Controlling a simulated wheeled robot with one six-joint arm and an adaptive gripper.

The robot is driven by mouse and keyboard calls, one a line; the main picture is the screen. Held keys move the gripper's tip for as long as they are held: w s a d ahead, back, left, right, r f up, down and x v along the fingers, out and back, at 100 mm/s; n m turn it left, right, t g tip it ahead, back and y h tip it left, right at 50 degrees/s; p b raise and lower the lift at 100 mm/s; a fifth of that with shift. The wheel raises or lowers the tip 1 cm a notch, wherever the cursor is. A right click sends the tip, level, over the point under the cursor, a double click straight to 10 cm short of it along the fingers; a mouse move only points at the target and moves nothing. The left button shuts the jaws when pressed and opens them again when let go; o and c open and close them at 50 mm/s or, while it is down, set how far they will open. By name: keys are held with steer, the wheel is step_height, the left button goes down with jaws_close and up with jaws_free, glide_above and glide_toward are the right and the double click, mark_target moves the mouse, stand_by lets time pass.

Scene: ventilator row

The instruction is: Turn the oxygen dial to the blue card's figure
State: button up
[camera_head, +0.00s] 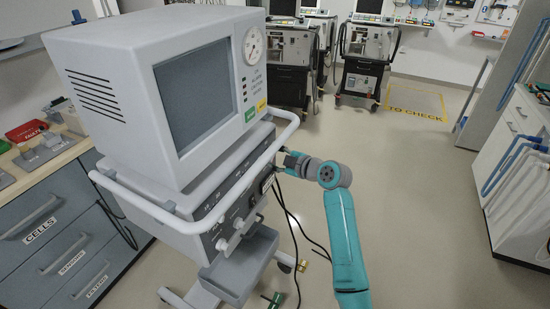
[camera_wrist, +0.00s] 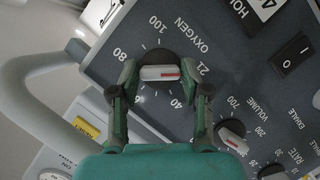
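The oxygen dial (camera_wrist: 160,73) is a dark round knob with a white bar across it. The bar lies level in the wrist view, its red mark at the right end, towards the figure 21. The figures 100, 80 and 40 also show around it. My gripper (camera_wrist: 160,75) has one finger on each side of the bar, close to its ends; I cannot tell whether they press on it. In the head view my gripper (camera_head: 285,161) is at the right side of the ventilator (camera_head: 165,90), and the dial cannot be made out. I see no blue card with a readable figure.
A volume dial (camera_wrist: 232,133) sits close below right of my gripper. A black rocker switch (camera_wrist: 291,54) is on the same panel. A white rail (camera_head: 230,170) runs around the ventilator. Dark cables (camera_head: 290,225) hang beside it. The floor to the right is clear.

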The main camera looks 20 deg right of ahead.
steer(key=c, duration=0.5)
steer(key=m+g+y, duration=0.1)
steer(key=m+y, duration=0.2)
steer(key=m, duration=0.3)
steer(key=m+g+y, duration=0.2)
steer(key=m+y, duration=0.1)
steer(key=m, duration=0.4)
steer(key=d+m+g+y, duration=0.1)
steer(key=m+y, duration=0.3)
steer(key=m, duration=0.2)
steer(key=shift+w+f+g, duration=0.25)
steer(key=shift+g, duration=0.15)
stand_by(0.4)
steer(key=shift+m, duration=0.4)
steer(key=o, duration=1.1)
